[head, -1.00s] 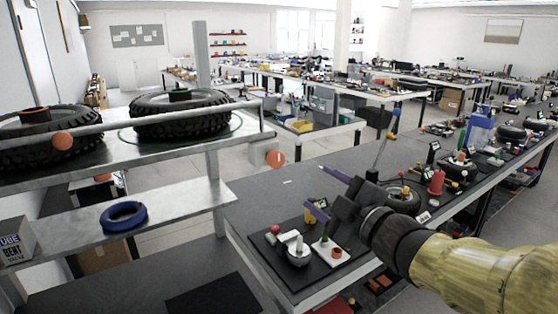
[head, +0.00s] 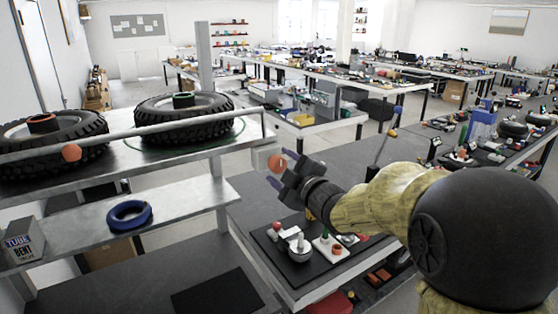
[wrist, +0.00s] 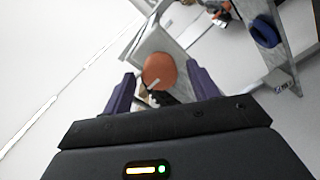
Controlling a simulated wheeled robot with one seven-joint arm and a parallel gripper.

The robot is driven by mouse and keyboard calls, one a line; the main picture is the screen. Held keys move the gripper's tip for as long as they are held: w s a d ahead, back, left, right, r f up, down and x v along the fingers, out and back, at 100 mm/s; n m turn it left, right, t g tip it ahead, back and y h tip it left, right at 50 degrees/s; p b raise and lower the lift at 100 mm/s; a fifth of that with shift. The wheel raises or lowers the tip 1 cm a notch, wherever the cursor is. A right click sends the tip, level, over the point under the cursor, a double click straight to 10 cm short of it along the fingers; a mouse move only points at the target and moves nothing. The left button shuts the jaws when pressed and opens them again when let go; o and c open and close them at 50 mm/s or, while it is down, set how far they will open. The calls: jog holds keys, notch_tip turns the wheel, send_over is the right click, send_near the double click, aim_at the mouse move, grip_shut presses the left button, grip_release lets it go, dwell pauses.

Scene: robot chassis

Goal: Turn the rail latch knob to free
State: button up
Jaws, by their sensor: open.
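The latch knob (head: 277,162) is a round orange knob at the right end of the shelf rail (head: 150,134). In the wrist view the orange knob (wrist: 160,71) has a pale mark on its lower part and sits in front of a grey plate. My gripper (head: 272,170) is open, its purple fingers pointing at the knob from the right. In the wrist view the fingers of my gripper (wrist: 162,92) stand left and right of the knob's line. I cannot tell whether either finger touches it.
A blue ring (head: 129,215) and a tube box (head: 22,241) are on the lower shelf. A black mat (head: 268,240) with small parts lies on the bench below my arm.

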jog(key=shift+x, duration=0.8)
jog(key=c, duration=1)
